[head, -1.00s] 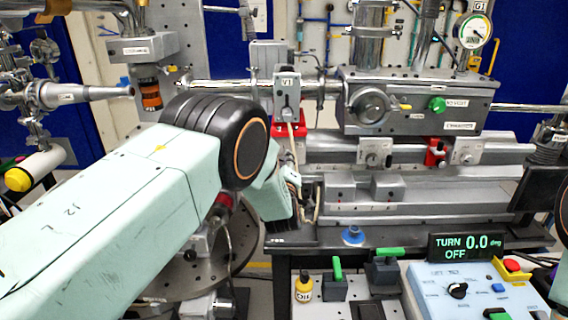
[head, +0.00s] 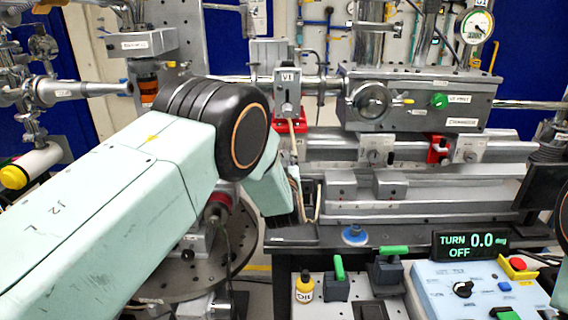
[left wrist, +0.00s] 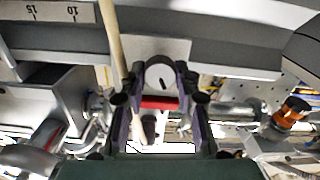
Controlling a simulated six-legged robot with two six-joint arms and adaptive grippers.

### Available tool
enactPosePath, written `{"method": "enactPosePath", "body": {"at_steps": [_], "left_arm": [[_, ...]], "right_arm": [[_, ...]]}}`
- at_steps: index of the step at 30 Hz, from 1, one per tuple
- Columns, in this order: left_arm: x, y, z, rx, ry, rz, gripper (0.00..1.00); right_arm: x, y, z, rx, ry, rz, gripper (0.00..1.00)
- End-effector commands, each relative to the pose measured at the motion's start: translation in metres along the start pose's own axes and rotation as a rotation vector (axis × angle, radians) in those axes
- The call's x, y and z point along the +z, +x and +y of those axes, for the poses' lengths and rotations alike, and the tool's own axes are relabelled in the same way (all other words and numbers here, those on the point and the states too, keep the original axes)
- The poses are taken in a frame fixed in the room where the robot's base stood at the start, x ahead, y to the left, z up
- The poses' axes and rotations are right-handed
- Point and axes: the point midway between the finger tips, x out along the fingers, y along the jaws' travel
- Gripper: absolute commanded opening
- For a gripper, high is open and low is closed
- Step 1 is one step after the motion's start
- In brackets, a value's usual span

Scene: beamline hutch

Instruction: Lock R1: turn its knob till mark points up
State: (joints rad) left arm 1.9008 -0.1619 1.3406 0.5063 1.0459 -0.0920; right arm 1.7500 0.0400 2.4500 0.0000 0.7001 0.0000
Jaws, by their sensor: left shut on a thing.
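In the left wrist view a round grey knob (left wrist: 159,73) with a short dark mark sits between the fingertips of my left gripper (left wrist: 161,78). The gripper is shut on it. The mark points downward and slightly right in that picture. A red part (left wrist: 159,103) shows between the fingers below the knob. In the head view my left arm hides the held knob and most of the gripper. I cannot read which label is R1.
A pale cable (head: 294,140) hangs from the V1 unit (head: 287,90) and also passes close beside the left finger (left wrist: 112,45). A red clamp (head: 437,150) sits between the dials. The display (head: 468,244) reads TURN 0.0 deg, OFF. A control box (head: 440,285) stands at front right.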

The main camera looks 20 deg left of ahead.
Motion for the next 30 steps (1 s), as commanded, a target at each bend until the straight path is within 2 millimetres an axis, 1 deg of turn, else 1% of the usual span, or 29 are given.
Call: {"method": "enactPosePath", "body": {"at_steps": [1, 9, 15, 21, 30], "left_arm": [[-0.0083, 0.0030, 0.0005, -0.002, 0.035, 0.020, 0.01], [-0.0092, 0.0031, 0.0015, -0.003, 0.248, 0.021, 0.01], [-0.0097, 0.0032, 0.0022, -0.004, 0.357, 0.021, 0.01], [-0.0099, 0.0032, 0.0027, -0.003, 0.420, 0.021, 0.01], [-0.0100, 0.0031, 0.0031, -0.003, 0.447, 0.021, 0.01]], "right_arm": [[0.0000, 0.0022, 0.0000, 0.000, 0.000, 0.000, 0.00], [0.0000, 0.0071, 0.0001, 0.000, 0.000, 0.000, 0.00], [0.0000, 0.0092, 0.0001, 0.000, 0.000, 0.000, 0.00], [0.0000, 0.0103, 0.0001, 0.000, 0.000, 0.000, 0.00], [0.0000, 0.0106, 0.0001, 0.000, 0.000, 0.000, 0.00]]}}
